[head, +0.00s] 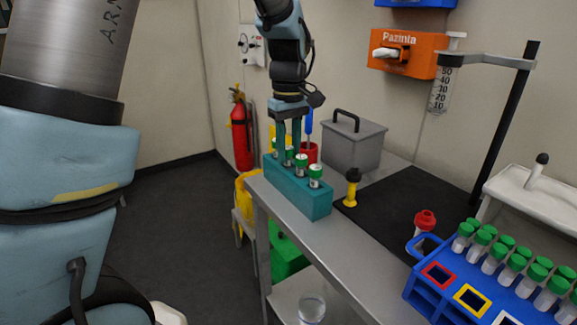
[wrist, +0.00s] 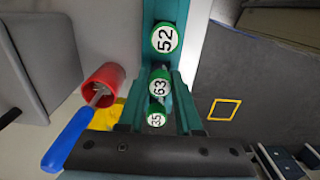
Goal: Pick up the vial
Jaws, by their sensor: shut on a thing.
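A teal rack (head: 298,196) stands on the bench edge and holds a row of vials with green caps and white tops. My gripper (head: 288,154) reaches straight down over the far part of the row, with its fingers shut on a vial. In the wrist view the fingers (wrist: 160,86) flank the vial marked 63 (wrist: 159,83). The vial marked 52 (wrist: 165,38) and the vial marked 35 (wrist: 156,120) sit on either side of it. Two more vials (head: 301,164) (head: 316,175) stand nearer the front of the rack. The lower part of the held vial is hidden.
A red cup (wrist: 103,86) with a blue-handled tool stands close beside the rack. A grey box (head: 354,146) is behind it, and a yellow-black item (head: 351,188) is to the right. A blue tube rack (head: 455,262) with several green-capped tubes is at the front right.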

